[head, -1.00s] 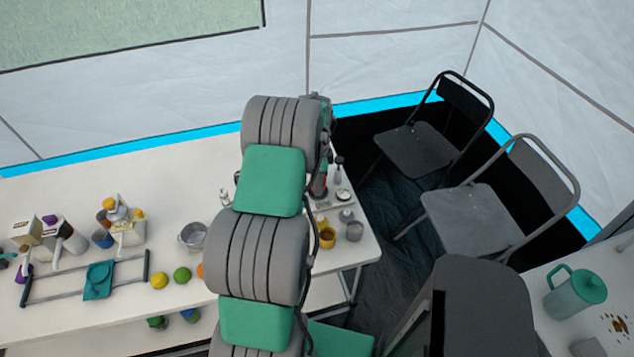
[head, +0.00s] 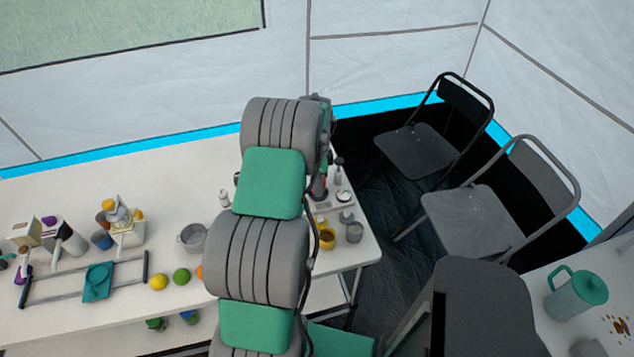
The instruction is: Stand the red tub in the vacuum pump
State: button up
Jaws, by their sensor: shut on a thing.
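My gripper (head: 322,178) hangs at the right end of the long white table, mostly hidden behind my own arm. A small dark red thing (head: 320,187), which looks like the red tub, shows at its fingertips, close above the tabletop. The gripper is shut on it. The view is too small to tell whether the tub touches what is below it. I cannot clearly pick out the vacuum pump; it may be among the small items around the gripper or hidden by my arm.
A yellow mug (head: 327,239), a grey cup (head: 355,232) and a small white dish (head: 343,196) stand near the gripper. A metal pot (head: 193,237) and fruit (head: 181,276) lie left of my arm. Two folding chairs (head: 480,215) stand beyond the table's right end.

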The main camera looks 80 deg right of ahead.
jog(key=shift+f+b, duration=0.55)
jog(key=shift+f, duration=0.25)
jog(key=o, duration=0.7)
jog(key=shift+r+p, duration=2.9)
jog(key=shift+r, duration=2.65)
